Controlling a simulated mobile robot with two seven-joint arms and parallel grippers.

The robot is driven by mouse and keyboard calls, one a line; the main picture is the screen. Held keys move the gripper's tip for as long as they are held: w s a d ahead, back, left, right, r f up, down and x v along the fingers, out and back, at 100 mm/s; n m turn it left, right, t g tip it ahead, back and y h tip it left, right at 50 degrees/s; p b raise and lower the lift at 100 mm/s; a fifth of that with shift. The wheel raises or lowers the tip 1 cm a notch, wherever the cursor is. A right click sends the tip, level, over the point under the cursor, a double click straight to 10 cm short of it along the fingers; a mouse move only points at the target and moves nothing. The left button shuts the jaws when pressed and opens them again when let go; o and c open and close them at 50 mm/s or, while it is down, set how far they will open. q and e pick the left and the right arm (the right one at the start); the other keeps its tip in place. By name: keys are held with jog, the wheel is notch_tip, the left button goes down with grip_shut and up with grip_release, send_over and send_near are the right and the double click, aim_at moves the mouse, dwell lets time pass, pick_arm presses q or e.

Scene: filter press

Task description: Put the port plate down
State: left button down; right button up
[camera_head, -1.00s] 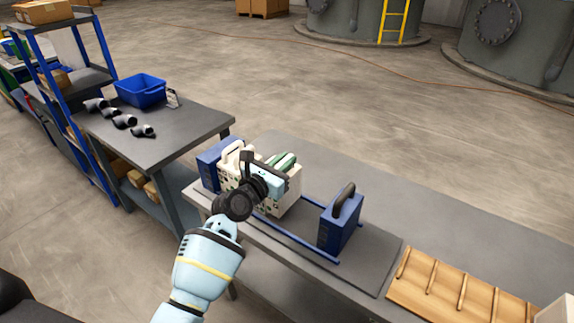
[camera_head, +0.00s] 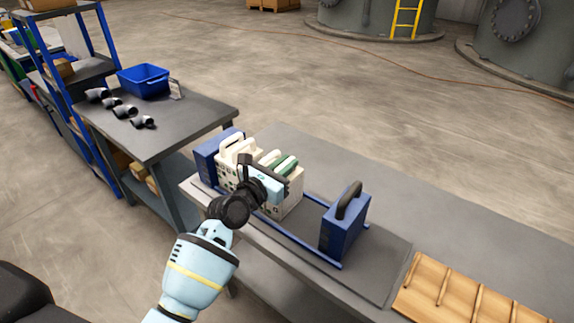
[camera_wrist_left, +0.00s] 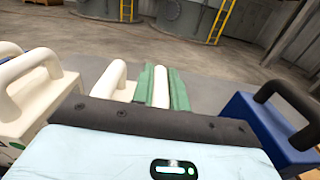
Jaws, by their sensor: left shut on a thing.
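The port plate (camera_head: 289,206) looks like the rightmost white plate of the pack in the press, with small green marks on its face. My left gripper (camera_head: 283,164) is above it, its green fingertips on both sides of the white handle. The left wrist view shows the gripper (camera_wrist_left: 160,88) closed on that handle. The plate sits upright, close beside the other white plates (camera_head: 233,166); whether it rests on the rails is hidden by my arm. My right gripper is not in view.
A blue end block (camera_head: 208,158) stands left of the pack. Another blue block (camera_head: 343,224) with a black handle stands to the right, with an open gap over the blue rails (camera_head: 318,252). A wooden rack (camera_head: 462,292) lies at the right. A side table holds a blue bin (camera_head: 143,82).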

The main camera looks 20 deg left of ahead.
pick_arm(q)
jog(key=c, duration=1.4)
grip_release()
jog(key=shift+f, duration=0.1)
jog(key=shift+r, duration=0.25)
jog(key=v, duration=1.2)
jog(key=shift+p, duration=0.35)
